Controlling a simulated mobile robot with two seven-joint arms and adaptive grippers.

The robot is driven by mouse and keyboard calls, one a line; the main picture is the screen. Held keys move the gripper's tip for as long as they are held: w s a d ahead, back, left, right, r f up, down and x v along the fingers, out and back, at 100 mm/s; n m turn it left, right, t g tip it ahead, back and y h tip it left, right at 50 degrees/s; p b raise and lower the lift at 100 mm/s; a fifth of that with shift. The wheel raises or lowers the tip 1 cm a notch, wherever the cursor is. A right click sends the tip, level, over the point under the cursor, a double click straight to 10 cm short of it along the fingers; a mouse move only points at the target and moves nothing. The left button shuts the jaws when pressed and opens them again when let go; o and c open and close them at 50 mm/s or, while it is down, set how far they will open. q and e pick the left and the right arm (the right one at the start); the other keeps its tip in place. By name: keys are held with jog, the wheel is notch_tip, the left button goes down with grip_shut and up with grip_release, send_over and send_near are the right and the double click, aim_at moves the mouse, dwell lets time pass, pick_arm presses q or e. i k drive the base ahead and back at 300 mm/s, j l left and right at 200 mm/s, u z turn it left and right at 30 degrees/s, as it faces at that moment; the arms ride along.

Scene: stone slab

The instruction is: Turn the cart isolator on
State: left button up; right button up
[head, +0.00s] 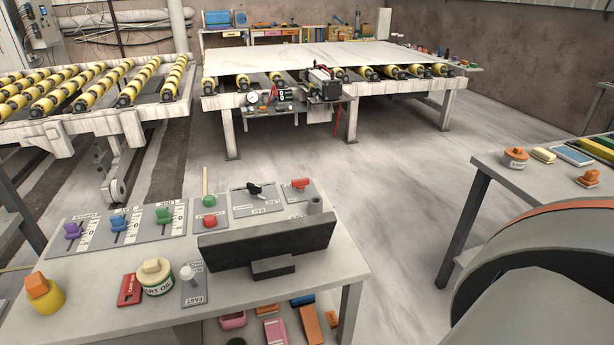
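A grey control bench (330,284) stands in front of me. At its back is a panel with a black rotary handle (254,189) and small lettering I cannot read fully. Next to it on the right is a panel with a red handle (300,184). I cannot tell from the lettering which of these is the cart isolator, or whether either is on or off. A dark tilted screen (265,244) stands in front of these panels and hides part of the bench. Neither of my grippers is in view.
Purple (72,230), blue (120,222) and green (164,215) levers line the bench's back left. A slab table (300,56) is behind; floor between is clear. A side table (500,170) stands right.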

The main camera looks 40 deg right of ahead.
aim_at(301, 184)
jog(key=l, duration=0.4)
jog(key=k+l+u, duration=0.1)
jog(key=l, duration=0.3)
jog(key=k+l, duration=0.1)
jog(key=l, duration=0.3)
jog(key=k+l+u, duration=0.1)
jog(key=l, duration=0.35)
jog(key=k+l, duration=0.1)
jog(key=l, duration=0.3)
jog(key=k+l+u, duration=0.1)
jog(key=l, duration=0.3)
jog(key=k+l, duration=0.1)
jog(key=l, duration=0.25)
